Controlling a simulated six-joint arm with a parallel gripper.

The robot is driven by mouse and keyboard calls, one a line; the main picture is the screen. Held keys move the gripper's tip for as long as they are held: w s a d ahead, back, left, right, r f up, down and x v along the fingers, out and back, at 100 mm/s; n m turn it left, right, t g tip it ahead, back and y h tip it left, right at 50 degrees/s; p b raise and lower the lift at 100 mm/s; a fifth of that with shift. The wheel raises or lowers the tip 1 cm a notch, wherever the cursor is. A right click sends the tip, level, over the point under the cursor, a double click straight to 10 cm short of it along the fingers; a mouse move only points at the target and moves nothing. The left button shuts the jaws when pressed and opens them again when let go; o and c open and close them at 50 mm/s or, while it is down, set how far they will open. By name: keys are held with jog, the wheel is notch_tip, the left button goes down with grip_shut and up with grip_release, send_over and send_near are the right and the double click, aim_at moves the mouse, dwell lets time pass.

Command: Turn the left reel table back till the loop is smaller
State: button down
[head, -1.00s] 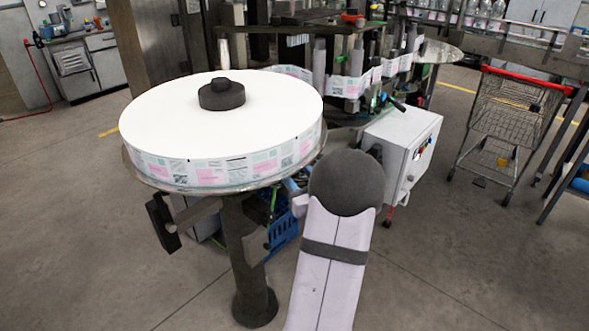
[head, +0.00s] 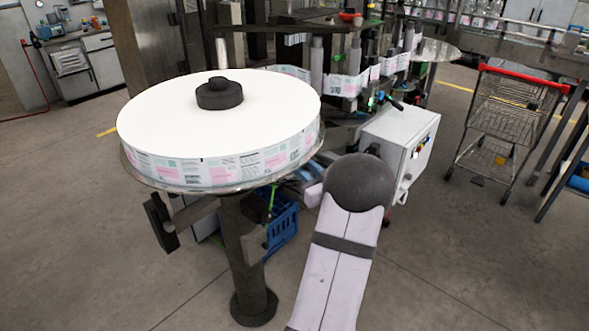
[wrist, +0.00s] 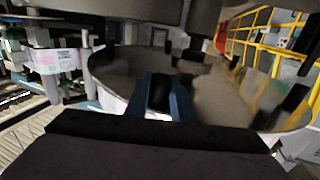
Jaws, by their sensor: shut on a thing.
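The left reel table (head: 193,190) is a round metal disc on a dark post. It carries a wide white reel (head: 260,115) with printed labels around its side and a black hub on top. The label strip (head: 345,84) runs from behind the reel around grey rollers; it also shows at the left in the wrist view (wrist: 55,62). How big its loop is, I cannot tell. My gripper (wrist: 160,92) shows blue fingers shut at a disc edge, seemingly the left reel table's rim; the contact is mostly hidden. In the head view it is largely hidden behind my arm.
A white control box (head: 400,140) stands just right of the reel, close to my arm. A blue crate (head: 282,218) is under the table. A shopping cart (head: 508,125) stands at the right. The floor in front is clear.

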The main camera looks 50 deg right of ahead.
jog(key=d, duration=0.3)
jog(key=shift+w+d, duration=0.15)
jog(key=shift+w, duration=0.15)
jog(key=c, duration=1.5)
grip_release()
jog(key=shift+c, duration=0.2)
jog(key=shift+s, duration=0.1)
jog(key=shift+s+b, duration=0.4)
jog(key=shift+s, duration=0.1)
jog(key=b+v, duration=0.1)
jog(key=v, duration=0.5)
jog(key=shift+a+b, duration=0.25)
jog(key=shift+b, duration=0.1)
